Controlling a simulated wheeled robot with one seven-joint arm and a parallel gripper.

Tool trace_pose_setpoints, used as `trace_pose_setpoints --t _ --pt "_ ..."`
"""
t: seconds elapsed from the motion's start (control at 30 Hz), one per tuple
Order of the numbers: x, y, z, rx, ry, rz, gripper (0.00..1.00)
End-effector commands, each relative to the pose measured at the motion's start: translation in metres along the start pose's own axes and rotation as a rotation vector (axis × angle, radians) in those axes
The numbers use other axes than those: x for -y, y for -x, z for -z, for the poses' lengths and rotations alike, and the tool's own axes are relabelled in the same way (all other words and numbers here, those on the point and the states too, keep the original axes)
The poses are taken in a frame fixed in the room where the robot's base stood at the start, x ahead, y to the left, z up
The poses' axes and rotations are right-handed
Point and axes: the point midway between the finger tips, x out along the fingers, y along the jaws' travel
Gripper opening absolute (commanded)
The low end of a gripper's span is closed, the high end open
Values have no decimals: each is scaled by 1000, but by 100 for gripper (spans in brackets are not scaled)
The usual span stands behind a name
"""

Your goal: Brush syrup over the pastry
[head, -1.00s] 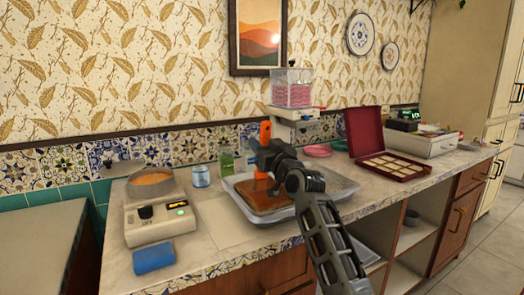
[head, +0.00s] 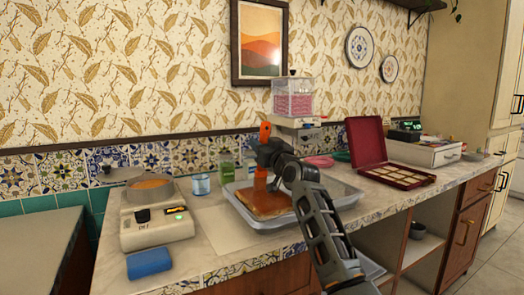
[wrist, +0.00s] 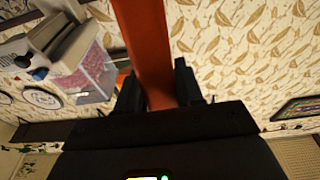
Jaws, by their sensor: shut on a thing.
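The pastry (head: 266,205) is a brown, glazed slab lying in a pale metal tray (head: 312,216) on the counter. My gripper (head: 265,158) is shut on an orange brush (head: 264,132), held upright above the pastry. In the wrist view the brush's orange handle (wrist: 147,50) runs between the two dark fingers. The brush's lower end (head: 260,181) reaches down to the pastry's far part and looks to touch it, though the bristle tips are hard to make out. A pan of amber syrup (head: 152,186) sits on a cream hot plate (head: 157,226) at the left.
A glass jar (head: 201,185) and a green jar (head: 227,168) stand behind the tray. A scale with a clear box (head: 293,97) and an open maroon box (head: 398,175) are to the right.

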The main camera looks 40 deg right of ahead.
Motion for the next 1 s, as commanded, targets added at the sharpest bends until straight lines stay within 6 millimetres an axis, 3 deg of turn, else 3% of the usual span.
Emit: trace_pose_setpoints --t 0.47,1.0 --pt "-12 -28 -6 0 0 0 6" --pt "-12 -1 -1 0 0 0 6"
